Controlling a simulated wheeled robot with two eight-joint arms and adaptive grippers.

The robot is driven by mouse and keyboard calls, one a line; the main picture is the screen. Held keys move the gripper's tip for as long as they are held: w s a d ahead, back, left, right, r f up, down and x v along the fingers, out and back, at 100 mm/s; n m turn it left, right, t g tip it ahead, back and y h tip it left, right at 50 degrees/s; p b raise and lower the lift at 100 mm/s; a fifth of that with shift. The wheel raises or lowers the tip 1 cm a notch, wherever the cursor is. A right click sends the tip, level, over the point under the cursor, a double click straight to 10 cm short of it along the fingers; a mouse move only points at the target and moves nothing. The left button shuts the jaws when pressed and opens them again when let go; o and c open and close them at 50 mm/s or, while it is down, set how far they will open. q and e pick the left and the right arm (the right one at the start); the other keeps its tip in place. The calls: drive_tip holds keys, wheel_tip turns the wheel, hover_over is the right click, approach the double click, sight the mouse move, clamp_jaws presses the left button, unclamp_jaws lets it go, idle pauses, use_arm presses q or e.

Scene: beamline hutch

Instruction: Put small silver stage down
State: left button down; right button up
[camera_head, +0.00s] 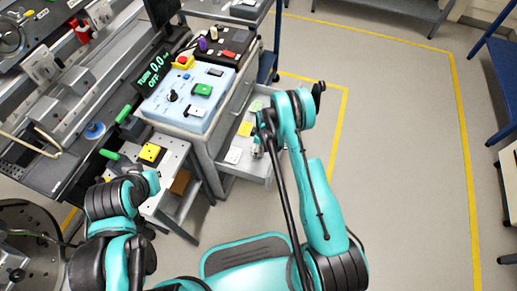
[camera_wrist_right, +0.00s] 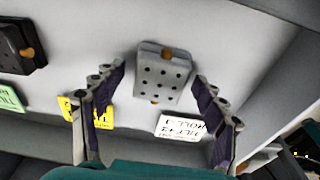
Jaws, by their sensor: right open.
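The small silver stage (camera_wrist_right: 163,72) is a grey block with a grid of dark holes and an orange-brown knob at its edges. In the right wrist view it lies on the pale floor of a drawer, between the spread fingers of my right gripper (camera_wrist_right: 160,75). Gaps show on both sides of the stage. In the head view my right gripper (camera_head: 258,148) points down into the open drawer (camera_head: 245,172), where the stage is too small to tell from the fingers. My left arm is folded at lower left; its fingers cannot be made out.
A white label (camera_wrist_right: 180,127), a yellow label (camera_wrist_right: 100,112) and a green label (camera_wrist_right: 10,97) lie in the drawer. A black stage (camera_wrist_right: 18,48) sits at left. The drawer wall (camera_wrist_right: 255,85) rises at right. A blue control box (camera_head: 187,98) stands on the cabinet above.

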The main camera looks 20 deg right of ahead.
drive_tip(key=s+r+m+t+p, duration=0.1)
drive_tip(key=s+r+m, duration=0.15)
drive_tip(key=r, duration=1.05)
drive_tip(key=s+r+m+t+p, duration=0.1)
drive_tip(key=s+r+p, duration=0.15)
drive_tip(key=r, duration=1.05)
drive_tip(key=s+r+m+t+p, duration=0.1)
drive_tip(key=s+r+m, duration=0.15)
drive_tip(key=r, duration=1.05)
drive_tip(key=s+r+m+t+h, duration=0.1)
drive_tip(key=s+r+m+t, duration=0.2)
drive_tip(key=s, duration=1.5)
wheel_tip(320, 180, up, 5)
drive_tip(key=shift+d+m, duration=0.35)
drive_tip(key=shift+m, duration=0.75)
drive_tip(key=shift+w, duration=0.1)
